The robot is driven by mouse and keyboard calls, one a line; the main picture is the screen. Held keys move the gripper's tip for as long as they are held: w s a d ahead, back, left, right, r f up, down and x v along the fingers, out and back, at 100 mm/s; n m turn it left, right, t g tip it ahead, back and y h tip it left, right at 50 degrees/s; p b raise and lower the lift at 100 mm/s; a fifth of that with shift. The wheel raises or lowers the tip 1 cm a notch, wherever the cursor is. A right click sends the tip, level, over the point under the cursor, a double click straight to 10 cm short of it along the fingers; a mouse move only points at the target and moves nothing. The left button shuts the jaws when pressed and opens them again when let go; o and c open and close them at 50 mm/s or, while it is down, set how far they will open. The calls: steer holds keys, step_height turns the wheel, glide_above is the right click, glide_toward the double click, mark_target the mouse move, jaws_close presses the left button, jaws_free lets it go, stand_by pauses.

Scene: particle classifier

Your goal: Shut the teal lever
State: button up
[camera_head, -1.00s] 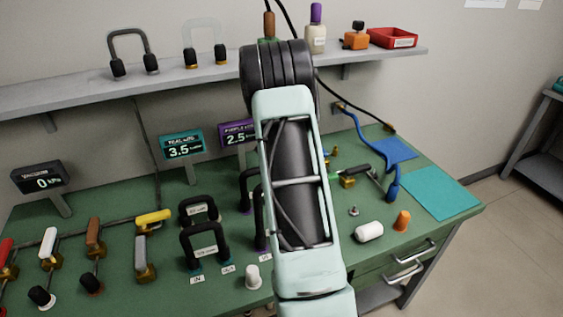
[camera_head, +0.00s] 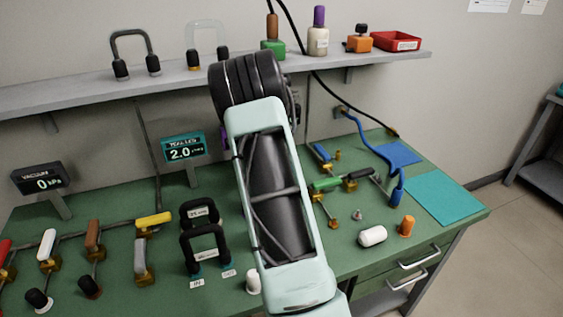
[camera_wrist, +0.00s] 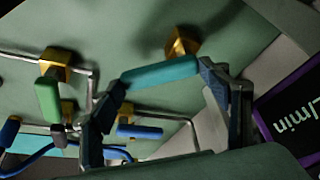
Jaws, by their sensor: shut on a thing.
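The teal lever (camera_wrist: 160,73) shows in the wrist view as a rounded teal handle beside a brass valve body (camera_wrist: 181,43). My gripper (camera_wrist: 163,78) is shut on it, with one dark finger at each end of the handle. In the head view my arm hides the gripper and the teal lever. The teal-framed display (camera_head: 183,147) reads 2.0; its label is hard to read.
A green lever (camera_wrist: 47,98) and a blue lever (camera_wrist: 140,131) are close by in the wrist view. A purple-framed display (camera_wrist: 290,115) is near at right. Black-handled loops (camera_head: 205,245) and several other levers stand on the green bench left of my arm.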

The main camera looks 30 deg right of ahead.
steer(key=o, duration=1.7)
steer(key=shift+w, duration=0.1)
